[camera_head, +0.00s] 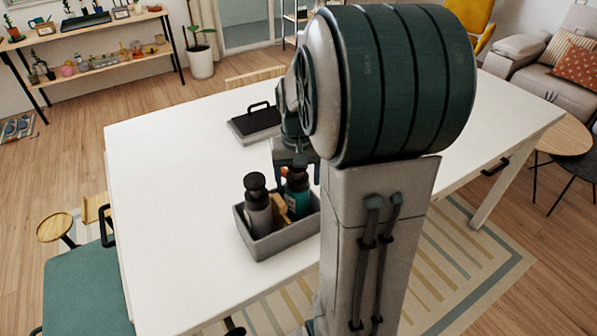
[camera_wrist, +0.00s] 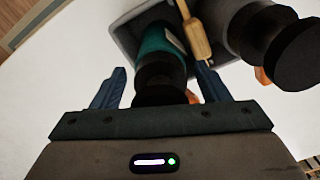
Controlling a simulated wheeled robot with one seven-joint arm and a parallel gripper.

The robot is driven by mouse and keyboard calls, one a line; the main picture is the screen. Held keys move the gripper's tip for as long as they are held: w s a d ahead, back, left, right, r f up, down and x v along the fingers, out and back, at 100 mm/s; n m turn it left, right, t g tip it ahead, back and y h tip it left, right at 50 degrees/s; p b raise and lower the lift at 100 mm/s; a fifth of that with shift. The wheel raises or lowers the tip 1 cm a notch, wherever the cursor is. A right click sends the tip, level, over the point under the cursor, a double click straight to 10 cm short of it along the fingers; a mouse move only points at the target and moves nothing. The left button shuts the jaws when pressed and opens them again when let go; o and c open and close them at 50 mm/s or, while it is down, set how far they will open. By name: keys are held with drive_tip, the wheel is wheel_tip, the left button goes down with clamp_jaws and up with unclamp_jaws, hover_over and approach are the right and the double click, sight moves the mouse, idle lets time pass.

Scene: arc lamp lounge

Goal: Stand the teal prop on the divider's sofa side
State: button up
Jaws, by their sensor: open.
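The teal prop looks like a teal bottle with a black top (camera_head: 296,201), standing in the grey caddy (camera_head: 268,246) on the white table. A wooden piece (camera_head: 281,214) that may be the divider rises in the caddy, between the teal bottle on the right and a grey bottle (camera_head: 258,212) on the left. In the wrist view my gripper (camera_wrist: 160,72) is open, its blue fingers on either side of the teal bottle's black top (camera_wrist: 160,78). I cannot tell whether they touch it. The wooden piece (camera_wrist: 195,32) is close to one finger. My arm hides part of the caddy's right side in the head view.
A black-topped grey block with a handle (camera_head: 256,121) lies farther back on the white table (camera_head: 160,190). The table's left part is clear. The grey sofa (camera_head: 550,85) is at the far right, beside a round wooden table (camera_head: 565,135). A teal seat (camera_head: 85,290) stands at left.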

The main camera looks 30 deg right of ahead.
wheel_tip(320, 180, up, 12)
drive_tip(key=shift+f, duration=0.1)
drive_tip(key=shift+a+r, duration=0.15)
drive_tip(key=shift+r, duration=0.05)
drive_tip(key=s+a+f+n+t, duration=0.1)
drive_tip(key=s+a+f+n, duration=0.1)
drive_tip(key=s+a, duration=0.3)
drive_tip(key=s+a+f+n+t, duration=0.2)
drive_tip(key=s+a+f, duration=0.2)
drive_tip(key=s+a, duration=0.2)
drive_tip(key=shift+s+a+f, duration=0.25)
drive_tip(key=shift+s+f, duration=0.05)
drive_tip(key=shift+s, duration=0.5)
drive_tip(key=shift+d, duration=0.15)
